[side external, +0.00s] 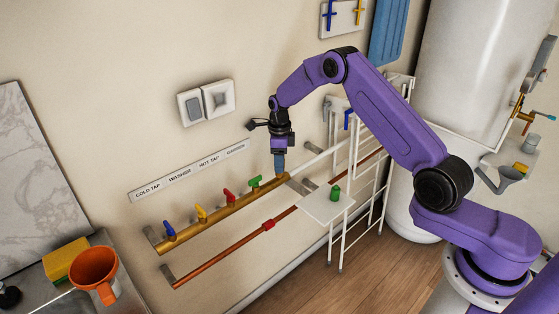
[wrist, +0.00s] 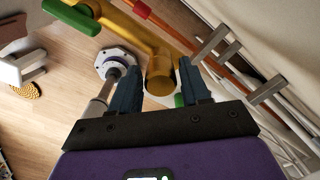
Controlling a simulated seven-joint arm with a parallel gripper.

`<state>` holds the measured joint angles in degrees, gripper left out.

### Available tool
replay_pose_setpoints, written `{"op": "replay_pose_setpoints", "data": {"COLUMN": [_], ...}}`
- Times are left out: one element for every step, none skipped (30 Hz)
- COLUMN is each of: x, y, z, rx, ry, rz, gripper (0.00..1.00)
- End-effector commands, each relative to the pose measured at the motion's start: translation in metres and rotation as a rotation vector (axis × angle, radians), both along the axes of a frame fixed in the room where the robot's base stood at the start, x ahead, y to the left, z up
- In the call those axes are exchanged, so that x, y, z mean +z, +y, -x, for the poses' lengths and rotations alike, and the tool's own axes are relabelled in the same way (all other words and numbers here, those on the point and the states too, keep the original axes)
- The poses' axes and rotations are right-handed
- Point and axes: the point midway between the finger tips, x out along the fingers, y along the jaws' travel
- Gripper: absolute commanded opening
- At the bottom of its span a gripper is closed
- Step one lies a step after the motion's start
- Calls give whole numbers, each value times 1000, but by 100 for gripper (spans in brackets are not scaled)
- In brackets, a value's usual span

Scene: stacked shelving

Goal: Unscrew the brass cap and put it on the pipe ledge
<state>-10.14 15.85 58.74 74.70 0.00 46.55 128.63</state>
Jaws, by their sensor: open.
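A brass pipe (side external: 215,219) with coloured tap handles runs along the wall. In the side view my gripper (side external: 279,170) points down at its right end, and its fingers hide most of that end. In the wrist view the brass cap (wrist: 160,88) appears as a round end on the brass pipe (wrist: 130,28). My gripper (wrist: 160,82) is open, with one finger on each side of the cap. Contact cannot be told. I cannot tell for certain which surface is the pipe ledge; a white plate (side external: 318,207) sits right of the pipe end.
A green object (side external: 335,193) stands on the white plate, beside a white wire rack (side external: 366,198). A copper pipe (side external: 225,252) with a red fitting runs below the brass one. Grey brackets (wrist: 210,43) show close by in the wrist view. An orange funnel (side external: 94,267) stands at lower left.

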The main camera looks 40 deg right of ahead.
Motion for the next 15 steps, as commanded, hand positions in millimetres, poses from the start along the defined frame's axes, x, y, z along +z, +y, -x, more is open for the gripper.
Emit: {"op": "replay_pose_setpoints", "data": {"x": [0, 0, 0, 0, 0, 0, 0, 0, 0, 0, 0, 0, 0, 0, 0], "y": [0, 0, 0, 0, 0, 0, 0, 0, 0, 0, 0, 0, 0, 0, 0], "z": [0, 0, 0, 0, 0, 0, 0, 0, 0, 0, 0, 0, 0, 0, 0], "rx": [-25, -35, -42, -45, -46, -45, -44, -44, -44, -43, -43, -43, -42, -42, -42], "ry": [0, 0, 0, 0, 0, 0, 0, 0, 0, 0, 0, 0, 0, 0, 0], "rz": [0, 0, 0, 0, 0, 0, 0, 0, 0, 0, 0, 0, 0, 0, 0], "gripper": [46, 46, 46, 46, 46, 46, 46, 46, 43, 33, 24, 11, 8, 8, 8]}}
